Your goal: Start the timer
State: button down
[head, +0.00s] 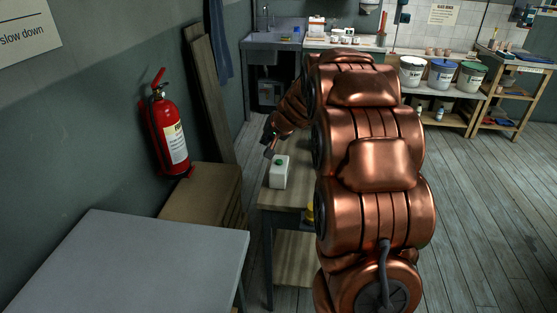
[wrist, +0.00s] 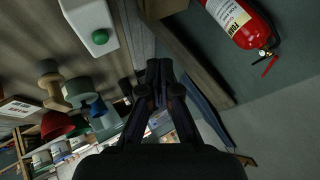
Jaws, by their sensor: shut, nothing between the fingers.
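The timer appears to be the small white box (head: 279,174) with a green button (head: 279,161) on top. It stands on a wooden table near its left edge. In the wrist view the white box (wrist: 86,18) and its green button (wrist: 100,37) are at the upper left. My gripper (head: 268,153) is just beyond and left of the box in the head view, apart from it as far as I can see. In the wrist view my gripper (wrist: 159,65) has its fingers together and empty, to the side of the box.
A wooden table (head: 293,195) carries the box; my arm hides much of it. A red fire extinguisher (head: 169,132) hangs on the left wall. A grey-topped table (head: 135,265) is in the left foreground. Buckets (head: 442,74) stand on a back-right shelf. Floor at right is clear.

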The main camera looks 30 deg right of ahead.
jog(key=m+h, duration=0.1)
send_over(280, 162)
jog(key=shift+d+t, duration=0.1)
jog(key=shift+t, duration=0.3)
jog(key=shift+f, duration=0.2)
notch_tip(280, 162, down, 9)
jog(key=b, duration=0.6)
jog(key=shift+r, duration=0.2)
jog(key=shift+b, duration=0.3)
dwell(0.6)
jog(key=shift+f+b, duration=0.4)
jog(key=shift+f+b, duration=0.4)
jog(key=shift+f, duration=0.05)
dwell(0.8)
jog(key=shift+r, duration=0.15)
jog(key=shift+r+p, duration=0.65)
jog(key=shift+r, duration=0.1)
